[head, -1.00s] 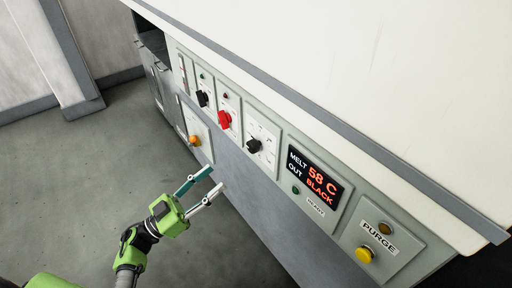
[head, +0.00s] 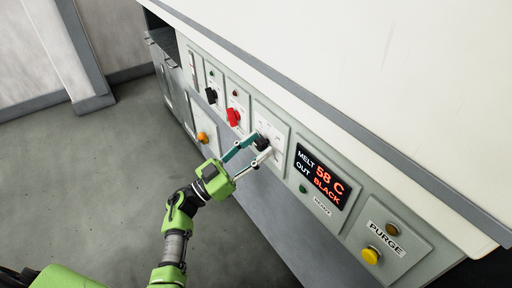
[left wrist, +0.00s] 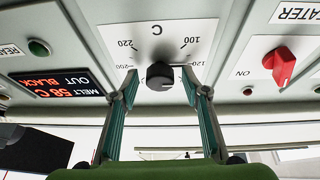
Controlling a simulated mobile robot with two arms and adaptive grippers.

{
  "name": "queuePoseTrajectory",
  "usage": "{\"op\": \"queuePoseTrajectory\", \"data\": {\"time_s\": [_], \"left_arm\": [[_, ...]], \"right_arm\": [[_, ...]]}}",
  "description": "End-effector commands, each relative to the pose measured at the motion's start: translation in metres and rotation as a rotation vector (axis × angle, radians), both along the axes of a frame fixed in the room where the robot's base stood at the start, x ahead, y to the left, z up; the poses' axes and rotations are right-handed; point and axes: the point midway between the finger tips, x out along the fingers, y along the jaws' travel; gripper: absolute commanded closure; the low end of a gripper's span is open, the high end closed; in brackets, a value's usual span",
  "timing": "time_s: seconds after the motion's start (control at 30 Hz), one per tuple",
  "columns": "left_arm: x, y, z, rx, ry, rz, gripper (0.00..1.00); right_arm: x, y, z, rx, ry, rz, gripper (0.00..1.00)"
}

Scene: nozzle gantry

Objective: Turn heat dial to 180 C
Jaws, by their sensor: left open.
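The heat dial is a black knob (head: 262,142) on a white scale plate on the machine's front panel. In the left wrist view the dial (left wrist: 159,76) sits upside down, with scale marks 100, 120, 200 and 220 around it. My left gripper (head: 255,151) is open, its two fingers reaching toward the dial from either side. In the left wrist view its fingertips (left wrist: 160,88) flank the dial with a gap on each side. The display (head: 321,179) reads MELT 58 C, OUT BLACK. My right gripper is not in view.
A red heater switch (head: 233,117) and a black knob (head: 211,96) are left of the dial. An orange button (head: 202,137) sits lower left. A yellow purge button (head: 371,256) is at right. The white top (head: 360,70) overhangs the panel; open floor (head: 80,190) lies at left.

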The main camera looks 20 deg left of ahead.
Motion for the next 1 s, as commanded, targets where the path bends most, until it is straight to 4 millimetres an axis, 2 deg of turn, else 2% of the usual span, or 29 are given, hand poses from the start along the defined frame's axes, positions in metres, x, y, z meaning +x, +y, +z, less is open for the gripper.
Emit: {"op": "queuePoseTrajectory", "data": {"time_s": [0.17, 0.3, 0.33, 0.67, 1.0], "left_arm": [[0.0, 0.0, 0.0, 0.0, 0.0, 0.0, 0.58], [0.0, 0.0001, 0.0, 0.0, 0.0, 0.0, 0.91], [-0.0001, 0.0001, 0.0, 0.0, 0.0, 0.0, 0.96], [-0.0002, 0.001, -0.0002, 0.021, -0.015, 0.0, 0.96], [0.0004, 0.0022, -0.0008, 0.178, -0.133, -0.003, 0.96]], "right_arm": [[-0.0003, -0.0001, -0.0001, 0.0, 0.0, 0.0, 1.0], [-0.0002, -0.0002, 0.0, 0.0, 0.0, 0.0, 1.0], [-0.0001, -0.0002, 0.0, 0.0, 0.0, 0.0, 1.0], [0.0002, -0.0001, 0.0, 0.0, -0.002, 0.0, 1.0], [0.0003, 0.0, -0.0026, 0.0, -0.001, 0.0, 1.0]]}}
